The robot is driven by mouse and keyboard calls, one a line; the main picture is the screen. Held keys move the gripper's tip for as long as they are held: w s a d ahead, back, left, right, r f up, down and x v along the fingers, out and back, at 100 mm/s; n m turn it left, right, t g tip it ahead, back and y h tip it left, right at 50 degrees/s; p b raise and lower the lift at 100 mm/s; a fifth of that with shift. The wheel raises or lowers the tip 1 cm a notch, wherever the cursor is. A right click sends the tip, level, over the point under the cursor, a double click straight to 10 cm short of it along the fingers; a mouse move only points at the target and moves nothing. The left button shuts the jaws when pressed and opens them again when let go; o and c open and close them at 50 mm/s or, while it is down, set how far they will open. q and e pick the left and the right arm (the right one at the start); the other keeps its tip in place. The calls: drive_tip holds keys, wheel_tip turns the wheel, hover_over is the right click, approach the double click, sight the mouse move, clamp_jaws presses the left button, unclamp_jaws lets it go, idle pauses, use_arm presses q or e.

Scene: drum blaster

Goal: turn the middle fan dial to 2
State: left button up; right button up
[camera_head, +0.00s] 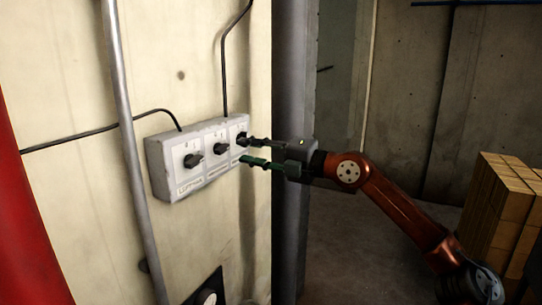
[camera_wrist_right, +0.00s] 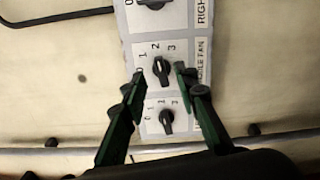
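A grey control box (camera_head: 160,155) on the wall carries three black dials on white plates. The middle fan dial (camera_head: 220,148) also shows in the right wrist view (camera_wrist_right: 161,70), by a label partly hidden that ends in "FAN". Marks 1, 2 and 3 arc around it. Its knob stands roughly upright in that view; its exact setting is hard to read. My right gripper (camera_head: 245,150) is open, and its green-black fingers (camera_wrist_right: 160,74) lie either side of the middle dial, with gaps visible. Whether they touch it cannot be told. My left gripper is not in view.
The left dial (camera_head: 193,160) and right dial (camera_head: 241,139) flank the middle one closely. A grey pipe (camera_head: 130,150) runs up the wall left of the box. A dark post (camera_head: 293,80) stands to its right. Cardboard boxes (camera_head: 500,205) are stacked at far right.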

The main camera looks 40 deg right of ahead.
drive_tip(key=v, duration=0.6)
drive_tip(key=shift+s, duration=0.1)
idle(0.4)
